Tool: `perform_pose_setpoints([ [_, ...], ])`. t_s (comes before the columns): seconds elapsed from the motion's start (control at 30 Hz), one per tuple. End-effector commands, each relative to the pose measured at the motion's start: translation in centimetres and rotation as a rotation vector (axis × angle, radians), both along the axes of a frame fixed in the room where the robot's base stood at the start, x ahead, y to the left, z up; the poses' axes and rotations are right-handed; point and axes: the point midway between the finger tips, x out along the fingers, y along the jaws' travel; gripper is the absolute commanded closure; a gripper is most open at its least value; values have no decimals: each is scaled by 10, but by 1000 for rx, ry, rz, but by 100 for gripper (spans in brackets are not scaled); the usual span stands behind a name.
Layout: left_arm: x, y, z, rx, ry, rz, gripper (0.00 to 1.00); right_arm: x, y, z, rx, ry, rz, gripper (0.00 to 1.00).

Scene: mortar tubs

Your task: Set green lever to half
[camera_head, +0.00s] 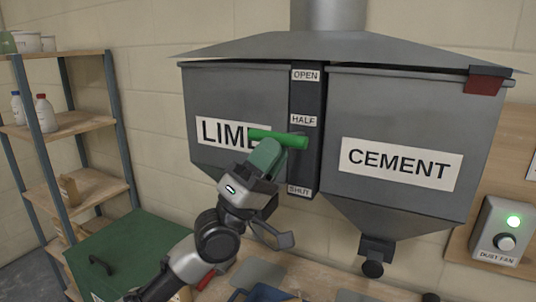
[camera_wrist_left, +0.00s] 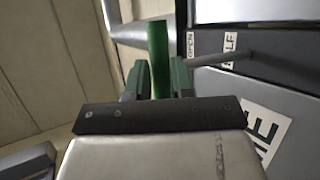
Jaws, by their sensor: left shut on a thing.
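The green lever (camera_head: 292,140) is a bar at the dark strip between the LIME and CEMENT hoppers. The strip carries the labels OPEN (camera_head: 305,75), HALF (camera_head: 304,120) and SHUT (camera_head: 299,191). The lever sits a little below the HALF label, well above SHUT, and its left end covers part of the word LIME. My left gripper (camera_head: 266,150) is shut on the lever from below. In the left wrist view the green bar (camera_wrist_left: 158,45) stands between the two green fingers, and a grey rod runs toward the strip. My right gripper is not in view.
The LIME hopper (camera_head: 225,95) and CEMENT hopper (camera_head: 400,110) hang on the wall. A fan switch box (camera_head: 500,230) with a lit green lamp is at the right. A shelf (camera_head: 75,125) with bottles stands left. A green-lidded bin (camera_head: 125,250) is below.

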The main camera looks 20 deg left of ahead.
Motion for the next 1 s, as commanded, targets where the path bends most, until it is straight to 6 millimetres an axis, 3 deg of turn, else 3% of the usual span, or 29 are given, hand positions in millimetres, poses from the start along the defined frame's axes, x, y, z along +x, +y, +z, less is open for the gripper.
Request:
perform_pose_setpoints([
  [0.17,5,-2,-7,7,25,-5,100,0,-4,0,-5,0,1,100],
  [0.2,5,-2,-8,8,26,-5,71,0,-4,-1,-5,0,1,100],
  [0.33,4,-2,-7,7,24,-5,51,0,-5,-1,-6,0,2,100],
  [1.0,3,-1,-5,5,15,-3,51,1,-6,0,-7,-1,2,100],
])
